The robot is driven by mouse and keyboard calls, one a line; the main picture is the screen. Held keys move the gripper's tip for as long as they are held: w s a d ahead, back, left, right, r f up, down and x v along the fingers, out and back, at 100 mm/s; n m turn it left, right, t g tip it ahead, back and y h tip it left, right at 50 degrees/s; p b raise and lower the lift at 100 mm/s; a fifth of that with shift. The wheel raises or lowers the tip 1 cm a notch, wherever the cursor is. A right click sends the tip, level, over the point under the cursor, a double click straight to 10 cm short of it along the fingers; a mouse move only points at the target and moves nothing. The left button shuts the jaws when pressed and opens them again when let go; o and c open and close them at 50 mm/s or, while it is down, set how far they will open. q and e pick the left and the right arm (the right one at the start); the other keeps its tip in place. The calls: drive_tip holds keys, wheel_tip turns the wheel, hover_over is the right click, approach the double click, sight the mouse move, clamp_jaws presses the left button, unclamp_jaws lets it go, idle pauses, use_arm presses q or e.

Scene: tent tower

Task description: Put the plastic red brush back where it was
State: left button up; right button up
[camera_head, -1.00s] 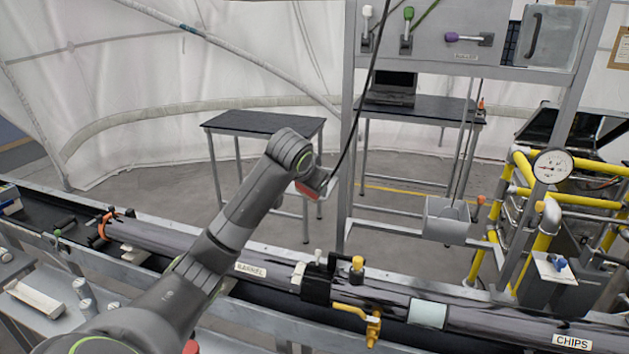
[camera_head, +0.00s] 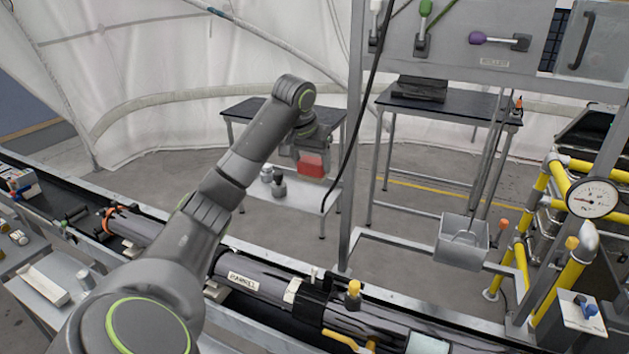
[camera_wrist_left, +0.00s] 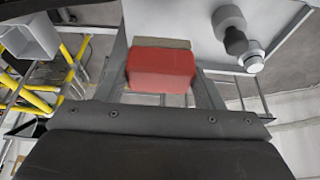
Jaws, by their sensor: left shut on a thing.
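The red brush (camera_head: 312,165) hangs below my left gripper (camera_head: 309,150) in the head view. My left gripper is shut on it. The left wrist view shows the red brush (camera_wrist_left: 160,70) as a red block between the fingers, with a tan strip along its far edge. It appears over or beside the pale lower shelf (camera_head: 304,200) of the black-topped table; I cannot tell whether it touches. The same shelf (camera_wrist_left: 178,22) lies behind the brush in the wrist view. My right gripper is not in view.
Grey knobbed objects (camera_head: 279,187) stand on the shelf, left of the brush. The black tabletop (camera_head: 335,113) is above it. A dark cable (camera_head: 352,150) and a metal post (camera_head: 357,190) are close on the right. A pipe labelled "BARREL" (camera_head: 270,283) runs in front.

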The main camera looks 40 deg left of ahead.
sight(310, 175)
use_arm(q)
drive_tip(key=shift+s+f, duration=0.2)
drive_tip(key=shift+f, duration=0.55)
drive_tip(key=x, duration=0.1)
drive_tip(key=p+x, duration=0.2)
drive_tip(key=x, duration=0.1)
drive_tip(key=shift+s+d+f, duration=0.3)
drive_tip(key=shift+s, duration=0.05)
drive_tip(key=shift+s+f, duration=0.1)
drive_tip(key=o, duration=0.6)
drive_tip(key=shift+o, duration=1.4)
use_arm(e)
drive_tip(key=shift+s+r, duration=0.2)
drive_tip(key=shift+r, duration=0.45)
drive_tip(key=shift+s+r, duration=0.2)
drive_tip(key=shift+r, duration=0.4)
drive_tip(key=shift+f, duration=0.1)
